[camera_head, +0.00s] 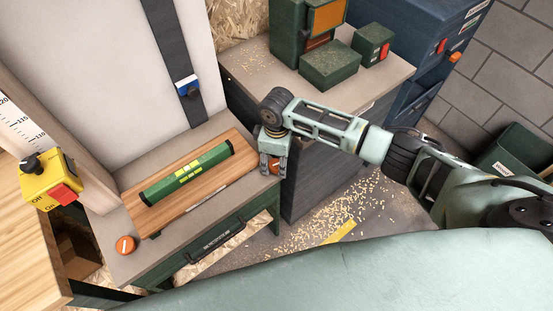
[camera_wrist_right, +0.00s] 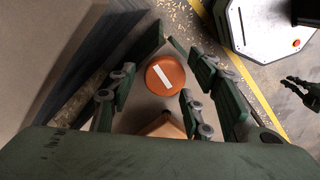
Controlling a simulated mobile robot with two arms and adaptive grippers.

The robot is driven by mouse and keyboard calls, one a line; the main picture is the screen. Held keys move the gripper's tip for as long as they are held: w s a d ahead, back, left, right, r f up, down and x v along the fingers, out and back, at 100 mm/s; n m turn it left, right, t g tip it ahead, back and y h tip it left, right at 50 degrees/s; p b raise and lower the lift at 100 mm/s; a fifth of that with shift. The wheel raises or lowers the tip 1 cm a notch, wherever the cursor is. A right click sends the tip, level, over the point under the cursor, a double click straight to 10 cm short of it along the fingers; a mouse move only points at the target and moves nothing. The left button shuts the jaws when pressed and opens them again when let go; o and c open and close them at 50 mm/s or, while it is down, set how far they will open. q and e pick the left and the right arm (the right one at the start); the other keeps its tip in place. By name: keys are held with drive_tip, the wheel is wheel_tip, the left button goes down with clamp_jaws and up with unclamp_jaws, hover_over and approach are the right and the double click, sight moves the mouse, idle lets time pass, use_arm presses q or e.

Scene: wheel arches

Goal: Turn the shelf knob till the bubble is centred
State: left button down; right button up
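A green spirit level (camera_head: 187,174) with yellow-green vials lies on a wooden board (camera_head: 220,187) on the grey shelf. The bubble is too small to make out. One orange knob with a white bar (camera_head: 125,245) sits at the shelf's front left corner. Another orange knob (camera_wrist_right: 165,75) is at the right end, partly hidden by my right gripper (camera_head: 273,170) in the head view. That gripper points down over this knob, open, with fingers on both sides and gaps visible in the wrist view. A dark gripper-like shape at that view's right edge may be my left gripper.
A green machine (camera_head: 305,30) and a green box (camera_head: 330,65) stand on the bench behind my right arm. Blue cabinets (camera_head: 420,45) are at the back right. Wood chips litter the floor.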

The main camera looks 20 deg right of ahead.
sight(276, 162)
drive_tip(key=c, duration=1)
drive_tip(key=shift+r+n+p, duration=0.2)
drive_tip(key=shift+n+p, duration=0.1)
drive_tip(key=shift+p, duration=0.05)
drive_tip(key=shift+w+f+n, duration=0.1)
drive_tip(key=shift+n, duration=0.8)
drive_tip(key=o, duration=1.1)
drive_tip(key=shift+c, duration=0.2)
wheel_tip(276, 162, up, 12)
drive_tip(key=shift+f, duration=0.1)
